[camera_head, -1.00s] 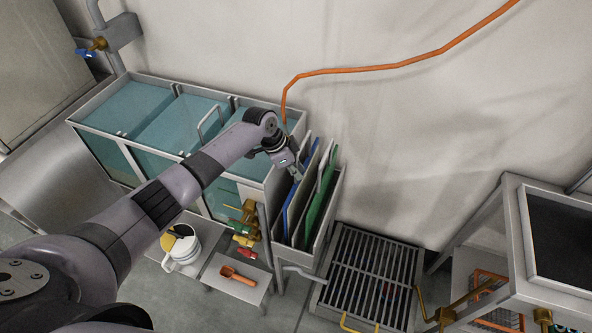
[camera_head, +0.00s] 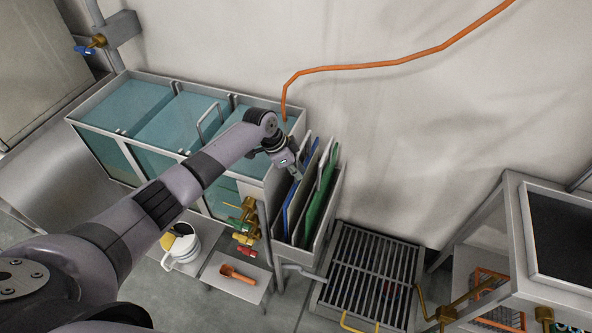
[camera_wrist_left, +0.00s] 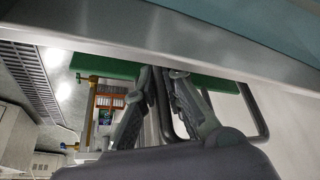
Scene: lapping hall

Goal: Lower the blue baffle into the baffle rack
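The blue baffle (camera_head: 289,207) stands upright in the left part of the grey baffle rack (camera_head: 328,226), partly behind my left gripper. I cannot tell whether its lower edge touches the bottom of the rack. A green baffle (camera_head: 318,203) stands to its right and also shows in the left wrist view (camera_wrist_left: 105,65). My left gripper (camera_head: 298,174) is at the top of the blue baffle. In the left wrist view, its fingers (camera_wrist_left: 163,76) close in around a dark bar of a looped handle (camera_wrist_left: 262,118). The blue panel is hidden there. My right gripper is out of view.
Teal-filled tanks (camera_head: 137,137) adjoin the rack on the left. Brass valves (camera_head: 250,212) sit at its front left. A floor grate (camera_head: 372,275) lies to the right. A white jug (camera_head: 182,252) and an orange scoop (camera_head: 238,274) are on low shelves in front.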

